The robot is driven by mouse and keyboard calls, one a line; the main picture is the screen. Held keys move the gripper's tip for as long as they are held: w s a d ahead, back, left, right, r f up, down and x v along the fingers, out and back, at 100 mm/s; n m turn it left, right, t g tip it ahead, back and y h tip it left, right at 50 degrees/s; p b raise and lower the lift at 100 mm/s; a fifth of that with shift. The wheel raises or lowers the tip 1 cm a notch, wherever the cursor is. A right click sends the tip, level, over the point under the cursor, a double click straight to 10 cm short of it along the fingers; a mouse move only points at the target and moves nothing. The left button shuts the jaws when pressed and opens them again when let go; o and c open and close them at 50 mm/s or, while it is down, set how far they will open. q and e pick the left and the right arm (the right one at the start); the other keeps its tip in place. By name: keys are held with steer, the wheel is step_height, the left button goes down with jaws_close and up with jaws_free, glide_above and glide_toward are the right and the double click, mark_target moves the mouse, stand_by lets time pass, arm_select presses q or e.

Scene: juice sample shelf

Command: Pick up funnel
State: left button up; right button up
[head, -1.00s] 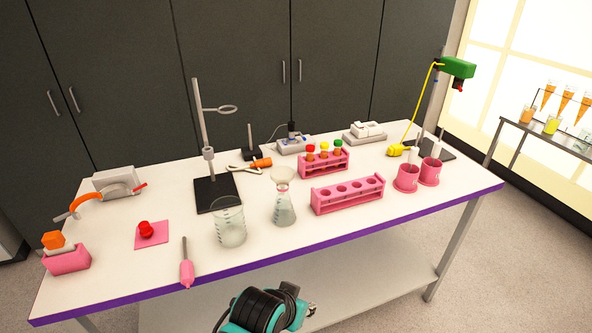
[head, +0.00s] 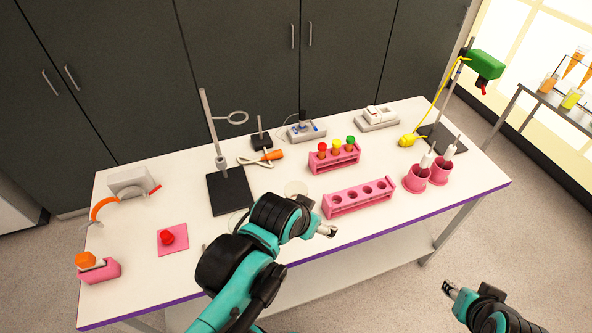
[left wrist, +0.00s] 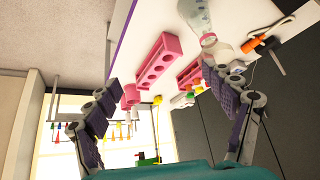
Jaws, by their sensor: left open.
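The clear funnel (head: 296,188) sits in the mouth of a glass flask. In the head view only its rim shows behind my left arm, which hides the flask. In the left wrist view the funnel (left wrist: 222,52) and flask (left wrist: 195,14) lie toward the top, beside the tip of the right-hand finger. My left gripper (head: 327,230) is open and empty, near the table's front edge; its spread fingers show in the left wrist view (left wrist: 163,76). My right gripper (head: 449,289) is off the table's front at lower right; its jaw state is unclear.
A pink test tube rack (head: 358,198) stands right of the funnel, with a filled rack (head: 334,158) behind. A stand with a black base (head: 229,192) is to the left. Pink cups (head: 416,180) stand farther right. My left arm mostly hides the beaker.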

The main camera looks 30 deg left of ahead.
arm_select(q)
step_height(320, 180, up, 7)
steer(key=w+a+m+g+p, duration=0.1)
steer(key=w+a+m+p, duration=0.1)
steer(key=p, duration=0.3)
steer(key=m+g, duration=0.6)
steer(key=m, duration=0.2)
glide_above(296, 190)
step_height(296, 190, down, 7)
steer(key=shift+s+d+r, duration=0.1)
steer(key=shift+d, duration=0.05)
steer(key=shift+f, duration=0.4)
steer(key=f, duration=0.5)
steer(key=f+b, duration=0.1)
steer(key=f, duration=0.1)
steer(key=shift+a+f, duration=0.25)
steer(key=c, duration=1.1)
arm_select(e)
step_height(296, 190, up, 6)
steer(key=shift+f, duration=0.1)
